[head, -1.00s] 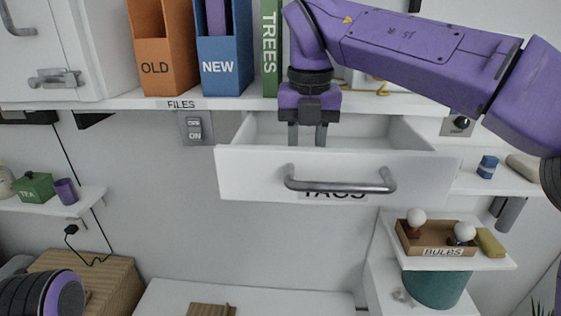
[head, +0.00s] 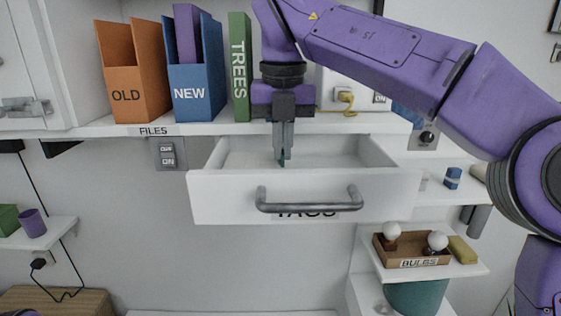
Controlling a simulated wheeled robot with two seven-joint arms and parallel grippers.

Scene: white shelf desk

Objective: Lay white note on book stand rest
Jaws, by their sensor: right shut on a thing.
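My right gripper (head: 283,160) points straight down into the open white drawer (head: 225,195). Its fingers are closed together on something small. A sliver of teal (head: 282,155) shows at the fingertips; the rest of the held thing is hidden by the fingers and the drawer front. I cannot make out a white note or a book stand in this view. My left gripper is out of view.
The drawer's grey handle (head: 310,201) sticks out in front. Above, the shelf holds an orange OLD file (head: 125,75), a blue NEW file (head: 192,70) and a green TREES book (head: 239,70). A BULBS box (head: 410,262) stands at lower right.

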